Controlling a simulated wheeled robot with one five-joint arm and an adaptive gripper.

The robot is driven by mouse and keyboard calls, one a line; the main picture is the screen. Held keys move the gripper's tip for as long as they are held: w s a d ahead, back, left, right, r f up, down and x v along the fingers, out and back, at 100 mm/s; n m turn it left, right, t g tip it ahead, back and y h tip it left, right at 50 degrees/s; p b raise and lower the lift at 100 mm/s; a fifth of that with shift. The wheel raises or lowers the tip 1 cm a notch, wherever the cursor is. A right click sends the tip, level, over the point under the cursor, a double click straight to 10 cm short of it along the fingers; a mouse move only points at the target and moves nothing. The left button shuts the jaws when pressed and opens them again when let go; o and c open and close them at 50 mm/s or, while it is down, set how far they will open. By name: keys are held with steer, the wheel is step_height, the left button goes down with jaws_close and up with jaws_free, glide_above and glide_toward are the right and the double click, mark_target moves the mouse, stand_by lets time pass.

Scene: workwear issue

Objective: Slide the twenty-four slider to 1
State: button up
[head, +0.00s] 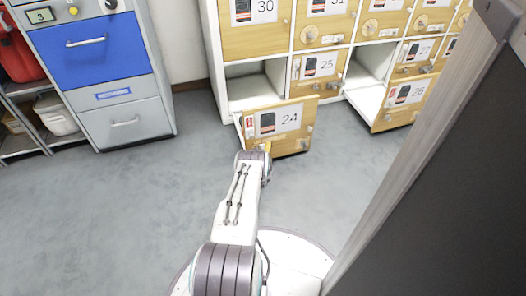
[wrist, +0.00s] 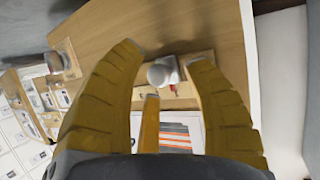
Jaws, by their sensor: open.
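The wooden door numbered 24 (head: 292,142) stands swung open below its white compartment, with a picture card (head: 280,120) and a small red label (head: 249,127) on its face. In the wrist view, a wooden door surface (wrist: 205,28) fills the top, with a pale round knob (wrist: 160,73) on a wooden plate. A small red and pale strip by the knob is partly behind my fingers; I cannot tell the slider's setting. My gripper (wrist: 163,57) is open, its yellow fingers spread on either side of the knob, nothing visibly held.
Door 26 (head: 385,120) also stands open at right, while door 25 (head: 299,68) looks closed. A blue and grey drawer cabinet (head: 149,119) stands at left beside shelves. A large dark panel (head: 450,215) blocks the right side. Grey floor is clear at left.

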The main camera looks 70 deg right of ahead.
steer(key=shift+a+r, duration=0.1)
steer(key=v, duration=1.1)
steer(key=shift+a, duration=0.4)
steer(key=shift+s, duration=0.15)
stand_by(0.7)
